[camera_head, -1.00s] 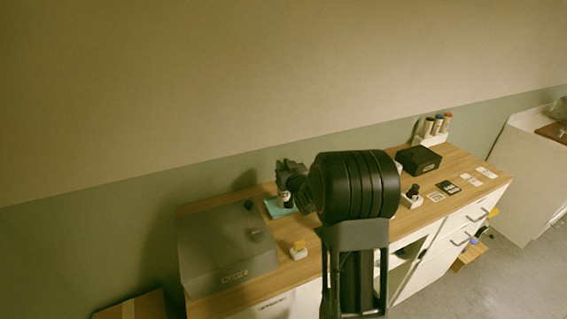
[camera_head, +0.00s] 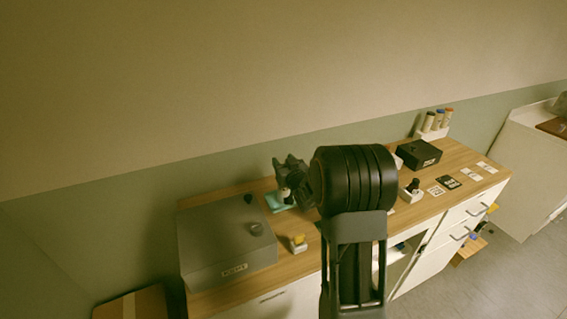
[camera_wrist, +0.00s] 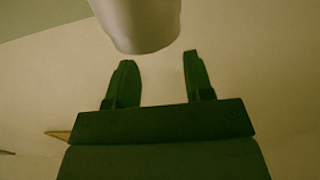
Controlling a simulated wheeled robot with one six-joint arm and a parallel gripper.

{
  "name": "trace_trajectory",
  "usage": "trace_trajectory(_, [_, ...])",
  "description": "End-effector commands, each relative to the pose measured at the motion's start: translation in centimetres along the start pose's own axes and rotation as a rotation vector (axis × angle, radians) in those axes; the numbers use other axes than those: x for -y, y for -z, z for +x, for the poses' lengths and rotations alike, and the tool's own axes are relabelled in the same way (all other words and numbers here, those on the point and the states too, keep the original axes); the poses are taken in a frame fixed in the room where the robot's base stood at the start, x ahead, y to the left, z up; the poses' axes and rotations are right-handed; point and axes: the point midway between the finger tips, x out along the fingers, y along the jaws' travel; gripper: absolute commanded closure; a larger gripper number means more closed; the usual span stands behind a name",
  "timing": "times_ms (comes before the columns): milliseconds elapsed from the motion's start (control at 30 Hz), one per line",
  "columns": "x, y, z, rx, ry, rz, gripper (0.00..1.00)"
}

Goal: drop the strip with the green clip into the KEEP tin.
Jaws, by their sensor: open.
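My gripper (camera_head: 290,178) is over the back middle of the wooden counter, above a small teal mat (camera_head: 276,203). In the wrist view its two fingers (camera_wrist: 158,72) are apart, with nothing visible between them. A pale rounded cylinder (camera_wrist: 140,22) fills the top of that view, beyond the fingertips; I cannot tell whether it touches them. I cannot make out a strip with a green clip in either view. A dark box (camera_head: 418,153) with a small label stands at the counter's back right; its label is too small to read, so I cannot tell whether it is the KEEP tin.
A large grey box (camera_head: 215,235) with a front label and dark knob stands at the left. A small white holder with a yellow piece (camera_head: 298,243) is beside it.

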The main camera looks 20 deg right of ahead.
Motion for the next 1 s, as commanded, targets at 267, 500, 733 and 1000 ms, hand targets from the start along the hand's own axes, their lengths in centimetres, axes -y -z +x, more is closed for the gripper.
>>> trace_trajectory(267, [0.0, 0.0, 0.0, 0.0, 0.0, 0.0, 0.52])
trace_trajectory(500, [0.0, 0.0, -0.1, 0.0, 0.0, 0.0, 0.52])
trace_trajectory(733, [0.0, -0.2, -2.7, -0.001, -0.001, -0.001, 0.52])
trace_trajectory(1000, [-0.1, -0.1, -7.0, -0.001, -0.002, -0.001, 0.52])
